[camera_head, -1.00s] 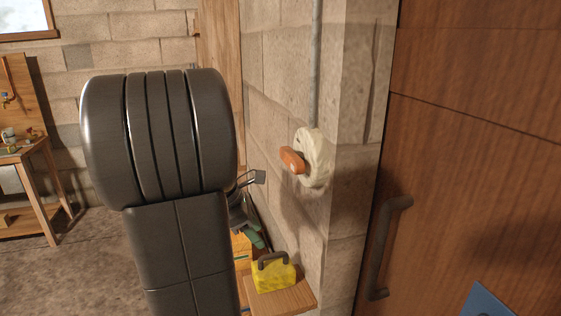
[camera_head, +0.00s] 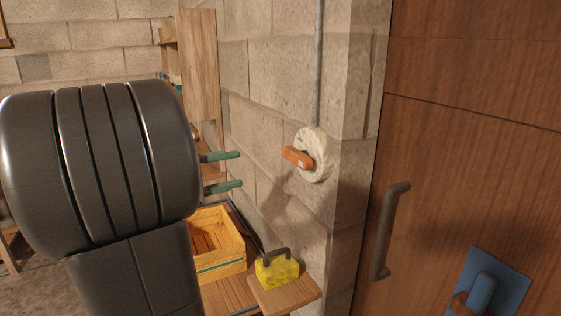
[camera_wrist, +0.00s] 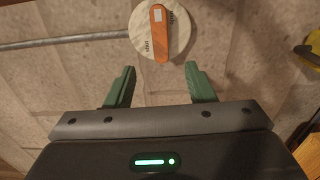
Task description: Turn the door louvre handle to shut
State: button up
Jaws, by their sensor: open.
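The orange louvre handle (camera_head: 297,157) sits on a pale round dial (camera_head: 318,150) on the block wall, left of the door. It points left and slightly up in the head view.
A wooden door (camera_head: 450,160) with a dark pull handle (camera_head: 388,232) and a blue plate (camera_head: 505,280) stands right. Below are a yellow block (camera_head: 277,272) with a dark grip and a wooden crate (camera_head: 215,262). A grey pipe (camera_head: 318,70) runs up from the dial.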

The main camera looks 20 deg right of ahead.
aim_at(292, 158)
jog(key=d+p, duration=0.1)
jog(key=d, duration=0.3)
jog(key=d+p, duration=0.1)
jog(key=d, duration=0.4)
jog(key=w+d+p, duration=0.1)
jog(key=d, duration=0.3)
jog(key=shift+d, duration=0.4)
jog(key=c, duration=1)
